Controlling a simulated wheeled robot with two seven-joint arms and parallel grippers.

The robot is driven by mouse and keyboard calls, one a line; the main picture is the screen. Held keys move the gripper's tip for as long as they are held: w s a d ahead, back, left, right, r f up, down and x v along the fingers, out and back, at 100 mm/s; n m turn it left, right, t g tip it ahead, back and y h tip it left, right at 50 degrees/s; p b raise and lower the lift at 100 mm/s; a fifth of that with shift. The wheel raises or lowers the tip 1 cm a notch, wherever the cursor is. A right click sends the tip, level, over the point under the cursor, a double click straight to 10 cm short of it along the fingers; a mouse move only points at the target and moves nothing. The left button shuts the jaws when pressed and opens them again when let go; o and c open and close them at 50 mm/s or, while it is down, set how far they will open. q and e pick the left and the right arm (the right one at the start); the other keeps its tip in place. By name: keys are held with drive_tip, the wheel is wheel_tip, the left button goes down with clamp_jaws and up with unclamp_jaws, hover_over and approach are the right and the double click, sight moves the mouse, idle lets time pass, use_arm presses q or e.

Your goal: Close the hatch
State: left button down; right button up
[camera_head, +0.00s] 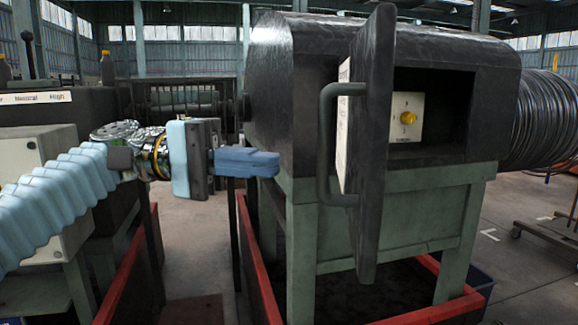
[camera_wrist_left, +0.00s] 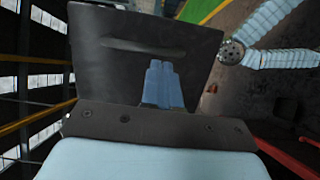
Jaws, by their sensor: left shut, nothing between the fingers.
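The hatch (camera_head: 375,150) is a thick dark slab standing wide open, swung out towards me and seen nearly edge-on. Its dark bar handle (camera_head: 325,140) is on its left face, and a pale label sits beside it. The opening right of the hatch shows a recess with a yellow knob on a pale plate (camera_head: 407,117). My left gripper (camera_head: 272,164) is shut and empty, left of the handle and apart from it in the head view. In the left wrist view the blue fingers (camera_wrist_left: 162,85) overlap a dark panel, apparently the hatch (camera_wrist_left: 105,30). My right gripper is not visible.
The dark housing (camera_head: 272,90) stands on a green frame (camera_head: 303,235) inside red rails (camera_head: 262,270). A coil of dark cable (camera_head: 542,115) is at the right. A console with a lever (camera_head: 28,55) is at the left.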

use_arm(q)
drive_tip(key=shift+x, duration=2.1)
